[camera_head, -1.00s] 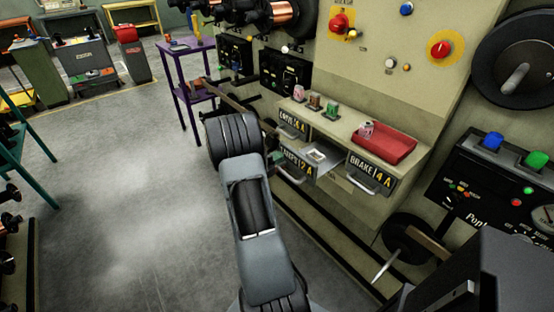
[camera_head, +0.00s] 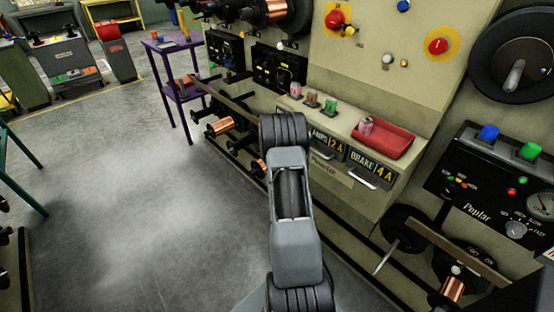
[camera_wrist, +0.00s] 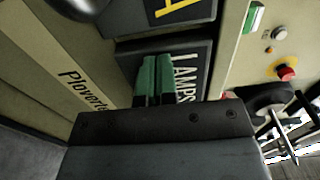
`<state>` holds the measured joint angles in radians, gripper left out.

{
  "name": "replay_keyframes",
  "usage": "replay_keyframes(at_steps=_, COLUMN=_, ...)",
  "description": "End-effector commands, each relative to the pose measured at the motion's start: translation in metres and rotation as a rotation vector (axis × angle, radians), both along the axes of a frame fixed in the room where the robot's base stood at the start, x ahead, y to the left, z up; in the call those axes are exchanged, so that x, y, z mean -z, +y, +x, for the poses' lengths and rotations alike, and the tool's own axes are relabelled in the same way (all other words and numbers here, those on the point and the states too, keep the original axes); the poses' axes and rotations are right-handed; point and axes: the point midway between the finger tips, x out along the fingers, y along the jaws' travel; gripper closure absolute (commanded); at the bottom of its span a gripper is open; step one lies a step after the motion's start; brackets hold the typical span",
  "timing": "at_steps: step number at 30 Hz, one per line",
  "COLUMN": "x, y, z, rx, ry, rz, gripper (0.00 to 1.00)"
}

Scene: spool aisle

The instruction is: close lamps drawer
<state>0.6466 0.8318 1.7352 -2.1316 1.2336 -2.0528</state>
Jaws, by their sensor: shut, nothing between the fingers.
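The lamps drawer (camera_head: 327,141) has a black front lettered LAMPS 2A, partly hidden behind my arm in the head view. Its front looks level with the brake drawer (camera_head: 371,168) to its right, and no open inside shows. In the wrist view the lamps drawer front (camera_wrist: 188,62) fills the middle. My gripper (camera_wrist: 155,68) is shut and empty, its green fingertips at the front beside the lettering, touching or very close. In the head view my gripper is hidden behind my arm.
A red tray (camera_head: 384,139) and several small items stand on the ledge above the drawers. A spool rail with copper spools (camera_head: 219,127) runs to the left, near a purple table (camera_head: 176,88). Grey floor (camera_head: 110,190) lies clear at left.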

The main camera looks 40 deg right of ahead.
Motion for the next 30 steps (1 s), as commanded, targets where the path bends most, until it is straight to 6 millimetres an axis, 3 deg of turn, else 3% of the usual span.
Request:
replay_keyframes(at_steps=8, x=-0.006, y=-0.006, z=-0.001, rx=0.003, ry=-0.007, rz=-0.011, gripper=1.00)
replay_keyframes(at_steps=13, x=-0.008, y=0.005, z=-0.001, rx=0.002, ry=-0.006, rz=-0.010, gripper=1.00)
replay_keyframes(at_steps=30, x=-0.002, y=0.117, z=0.000, rx=-0.004, ry=0.000, rz=-0.004, gripper=1.00)
